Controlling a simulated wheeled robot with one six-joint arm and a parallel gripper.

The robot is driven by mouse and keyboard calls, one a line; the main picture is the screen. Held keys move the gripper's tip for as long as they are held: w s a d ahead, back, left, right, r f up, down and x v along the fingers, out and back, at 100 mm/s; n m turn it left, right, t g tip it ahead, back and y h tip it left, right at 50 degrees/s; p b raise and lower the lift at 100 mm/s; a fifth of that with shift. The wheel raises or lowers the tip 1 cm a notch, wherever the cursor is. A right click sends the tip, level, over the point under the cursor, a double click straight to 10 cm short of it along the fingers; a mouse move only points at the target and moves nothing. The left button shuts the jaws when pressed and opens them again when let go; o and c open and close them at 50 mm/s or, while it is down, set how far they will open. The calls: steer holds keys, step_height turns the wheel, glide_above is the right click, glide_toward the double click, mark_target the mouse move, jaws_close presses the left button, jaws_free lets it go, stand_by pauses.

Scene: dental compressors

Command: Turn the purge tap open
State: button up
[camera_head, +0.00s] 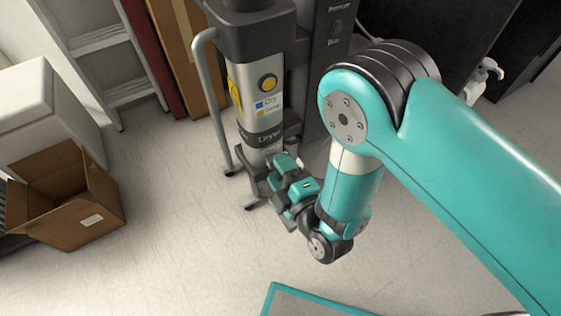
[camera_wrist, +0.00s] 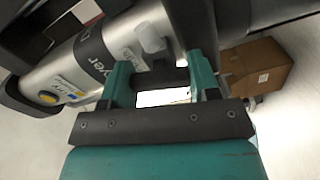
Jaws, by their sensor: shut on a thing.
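The dryer column (camera_head: 262,110) is a silver upright cylinder with a dark top, a yellow round button and a "Dryer" band. It lies slantwise across the wrist view (camera_wrist: 88,66). My gripper (camera_head: 280,174) is at the column's lower part, below the band. In the wrist view, its two teal fingers (camera_wrist: 160,74) stand apart with a dark grey bar between them, seemingly the purge tap (camera_wrist: 160,76). The gripper is shut on it. A pale, rounded stub (camera_wrist: 151,39) shows just beyond the fingers. The tap is hidden behind my gripper in the head view; its turn angle is unclear.
An open cardboard box (camera_head: 75,200) stands on the floor at left, beside a white cabinet (camera_head: 40,110). A grey pipe (camera_head: 213,100) runs down the column's left side. A dark cabinet (camera_head: 325,50) stands behind. A teal-edged panel (camera_head: 310,303) is at the bottom. Floor between is clear.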

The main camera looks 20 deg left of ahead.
steer(key=shift+n+p, duration=0.75)
steer(key=shift+n, duration=0.55)
steer(key=o, duration=0.9)
